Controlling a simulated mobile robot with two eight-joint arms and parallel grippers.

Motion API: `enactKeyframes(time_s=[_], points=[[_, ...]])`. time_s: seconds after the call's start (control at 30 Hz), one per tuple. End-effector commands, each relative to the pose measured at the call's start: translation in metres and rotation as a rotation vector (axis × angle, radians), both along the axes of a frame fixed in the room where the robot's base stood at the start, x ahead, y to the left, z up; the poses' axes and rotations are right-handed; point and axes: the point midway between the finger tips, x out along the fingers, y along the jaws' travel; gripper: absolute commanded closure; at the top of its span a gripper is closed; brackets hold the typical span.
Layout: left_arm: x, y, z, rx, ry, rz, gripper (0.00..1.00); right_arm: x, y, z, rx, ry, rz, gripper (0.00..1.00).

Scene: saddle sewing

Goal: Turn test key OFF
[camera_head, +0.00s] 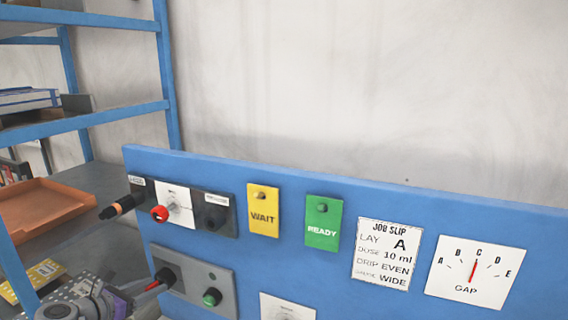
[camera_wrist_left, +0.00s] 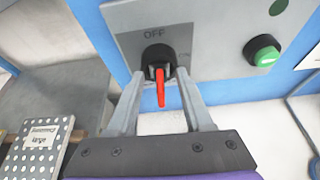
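The test key is a black knob (camera_wrist_left: 158,58) with a red lever (camera_wrist_left: 160,90) on a grey plate (camera_wrist_left: 215,30). The word OFF is printed above the knob, and the lever points down in the left wrist view. In the head view the knob (camera_head: 165,277) is at the lower left of the blue panel. My left gripper (camera_wrist_left: 158,92) is open, with one finger on each side of the red lever. Gaps show between lever and fingers, so it is not gripped. In the head view my left gripper (camera_head: 140,294) is partly hidden by its own arm. My right gripper is not in view.
A green button (camera_head: 212,297) sits right of the key on the same plate. Above are a red knob (camera_head: 160,213) and an orange-black handle (camera_head: 120,206) sticking out. WAIT (camera_head: 263,212) and READY (camera_head: 322,225) cards are farther right. A blue shelf (camera_head: 165,70) stands at left.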

Motion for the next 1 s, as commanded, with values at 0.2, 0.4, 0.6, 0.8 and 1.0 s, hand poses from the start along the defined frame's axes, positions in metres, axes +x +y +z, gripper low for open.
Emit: enactKeyframes(time_s=[0.2,0.4,0.6,0.8,1.0], points=[[0.0,0.0,0.0,0.001,-0.001,0.001,0.49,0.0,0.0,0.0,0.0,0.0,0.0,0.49],[-0.007,0.004,0.0,0.001,0.001,0.002,0.49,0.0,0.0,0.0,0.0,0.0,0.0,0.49],[-0.026,0.011,0.0,0.001,0.0,0.003,0.49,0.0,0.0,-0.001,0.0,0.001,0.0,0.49],[-0.043,0.018,0.0,0.002,0.0,0.002,0.49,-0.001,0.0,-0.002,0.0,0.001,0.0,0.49],[-0.047,0.019,0.0,0.001,-0.001,0.001,0.49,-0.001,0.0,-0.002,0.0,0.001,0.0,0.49]])
